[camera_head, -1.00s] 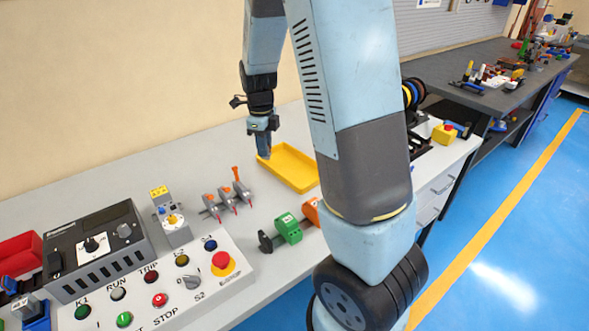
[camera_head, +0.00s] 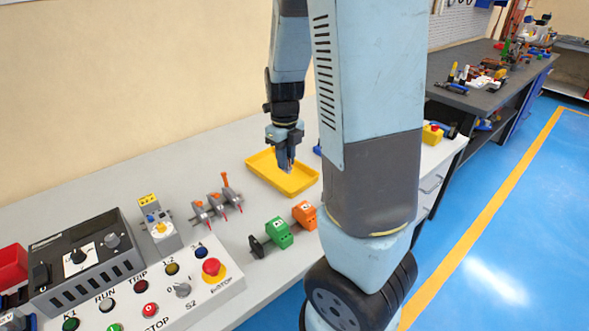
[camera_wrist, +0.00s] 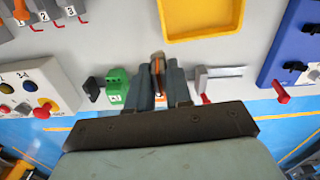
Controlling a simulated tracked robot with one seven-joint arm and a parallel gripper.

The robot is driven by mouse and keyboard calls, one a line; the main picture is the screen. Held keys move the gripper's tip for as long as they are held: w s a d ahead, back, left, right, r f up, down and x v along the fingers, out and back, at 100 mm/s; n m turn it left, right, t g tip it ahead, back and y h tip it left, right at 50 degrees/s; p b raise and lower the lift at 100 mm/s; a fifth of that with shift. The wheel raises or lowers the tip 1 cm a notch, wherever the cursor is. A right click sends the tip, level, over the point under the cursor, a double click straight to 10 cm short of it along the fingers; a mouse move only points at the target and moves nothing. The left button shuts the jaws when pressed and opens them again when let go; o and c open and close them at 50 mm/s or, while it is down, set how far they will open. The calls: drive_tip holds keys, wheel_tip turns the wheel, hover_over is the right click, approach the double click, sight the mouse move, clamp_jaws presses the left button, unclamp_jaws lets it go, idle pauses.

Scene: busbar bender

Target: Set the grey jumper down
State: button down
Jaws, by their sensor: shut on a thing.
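My gripper (camera_head: 287,168) points down above the workbench. In the head view it overlaps the yellow tray (camera_head: 257,168); in the wrist view it sits nearer the bench's front edge than the tray. In the wrist view the fingers of my gripper (camera_wrist: 166,85) are close together, shut on a small piece that I take for the grey jumper (camera_wrist: 157,64). Only a narrow bit shows between the fingers, and its full shape and colour are hidden. I cannot tell its height above the bench.
A green block (camera_head: 278,233) and an orange block (camera_head: 305,214) stand near the front edge. Grey clamps with red and orange parts (camera_head: 217,206) stand left of the tray. A control panel (camera_head: 150,290) fills the front left. A blue board (camera_wrist: 292,45) lies right.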

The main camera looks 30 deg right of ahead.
drive_tip(key=w+d+f, duration=0.3)
drive_tip(key=w+f, duration=0.1)
drive_tip(key=f, duration=0.1)
drive_tip(key=w+d+f, duration=0.2)
drive_tip(key=w, duration=0.1)
drive_tip(key=shift+d+f, duration=0.3)
drive_tip(key=shift+d, duration=0.05)
drive_tip(key=shift+d+f, duration=0.1)
drive_tip(key=shift+f, duration=1.55)
drive_tip(key=c, duration=1)
unclamp_jaws()
drive_tip(key=shift+f, duration=0.1)
drive_tip(key=shift+c, duration=0.2)
drive_tip(key=shift+w, duration=0.1)
